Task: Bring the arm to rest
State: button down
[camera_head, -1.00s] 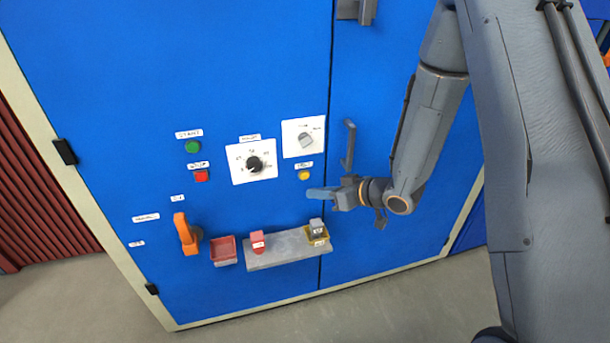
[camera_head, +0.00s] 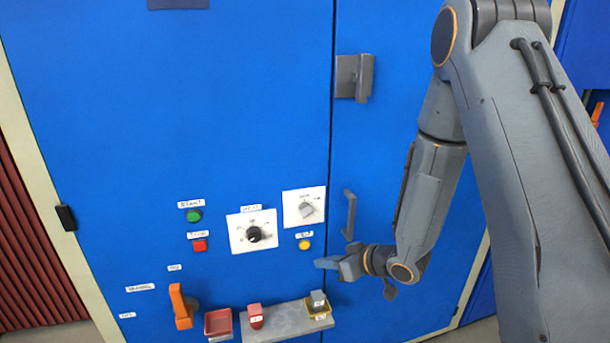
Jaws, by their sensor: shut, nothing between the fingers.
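My arm comes in from the right side of the head view and bends at an elbow near the top right. I cannot tell how far the fingertips are from the cabinet face.
A black dial (camera_head: 253,234), a grey selector (camera_head: 306,210), a green button (camera_head: 193,215) and a red button (camera_head: 199,245) are on the cabinet. An orange handle (camera_head: 181,307) and red tray (camera_head: 218,323) are lower left. A vertical door handle (camera_head: 349,214) stands near my wrist.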

jog(key=s+d+r+m+g+h, duration=0.1)
jog(key=s+d+r+m+h, duration=0.2)
jog(key=d, duration=0.4)
jog(key=s+d+r+m+h, duration=0.1)
jog(key=s+d+r+h, duration=0.2)
jog(key=d+h, duration=0.25)
jog(key=s+r+m+g, duration=0.1)
jog(key=s+r+g, duration=0.1)
jog(key=s, duration=0.6)
jog(key=s+d+r+m+g, duration=0.1)
jog(key=s+r+m+g, duration=0.1)
jog(key=s, duration=0.5)
jog(key=shift+s+d+r+m+g, duration=0.2)
jog(key=shift+s+m+g, duration=0.15)
jog(key=shift+g, duration=0.25)
